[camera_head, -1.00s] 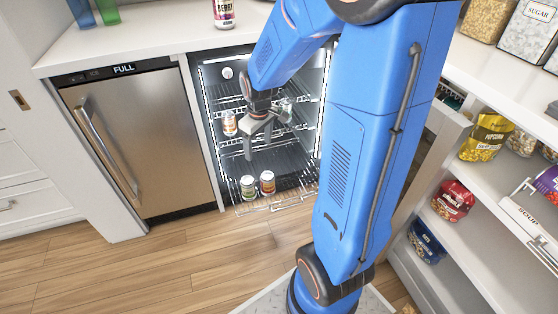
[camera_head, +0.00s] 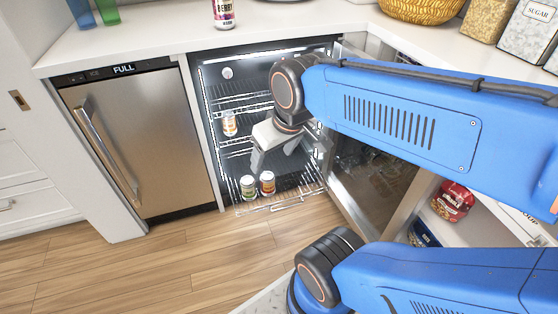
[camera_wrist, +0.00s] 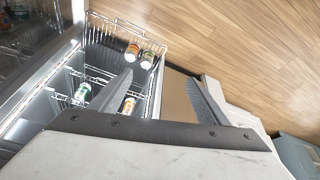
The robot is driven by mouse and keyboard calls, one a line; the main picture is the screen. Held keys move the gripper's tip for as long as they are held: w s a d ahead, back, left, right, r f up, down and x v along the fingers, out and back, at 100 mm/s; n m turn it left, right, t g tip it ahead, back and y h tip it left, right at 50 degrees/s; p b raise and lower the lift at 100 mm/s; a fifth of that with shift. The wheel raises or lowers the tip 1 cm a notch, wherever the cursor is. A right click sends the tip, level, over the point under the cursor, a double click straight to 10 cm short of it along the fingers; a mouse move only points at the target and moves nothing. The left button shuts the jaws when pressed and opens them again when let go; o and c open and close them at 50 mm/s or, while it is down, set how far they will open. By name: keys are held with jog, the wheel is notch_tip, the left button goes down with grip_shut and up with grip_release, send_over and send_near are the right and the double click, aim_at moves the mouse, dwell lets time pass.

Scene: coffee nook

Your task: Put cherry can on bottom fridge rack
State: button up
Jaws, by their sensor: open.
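A can with a red-orange label (camera_head: 267,182) stands upright on the bottom fridge rack (camera_head: 285,203), on the right of a can with a green label (camera_head: 248,187). Their labels are too small to read, so I cannot tell which can is cherry. My gripper (camera_head: 282,160) is open and empty, in front of the fridge opening and above the bottom rack. In the wrist view its fingers (camera_wrist: 161,77) are spread with nothing between them. That view also shows two cans, one orange-brown (camera_wrist: 132,50) and one pale green (camera_wrist: 147,60), on the protruding rack.
An orange-labelled can (camera_head: 229,124) stands on a higher rack. A berry can (camera_head: 223,14) stands on the counter (camera_head: 160,35). The open fridge door (camera_head: 372,180) is at the right, near my arm. The floor (camera_head: 190,265) in front is clear.

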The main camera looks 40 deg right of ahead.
jog(key=shift+s+a+r, duration=0.15)
jog(key=shift+s, duration=0.6)
jog(key=shift+s+a+r, duration=0.1)
jog(key=shift+s+r, duration=0.05)
jog(key=shift+s, duration=0.6)
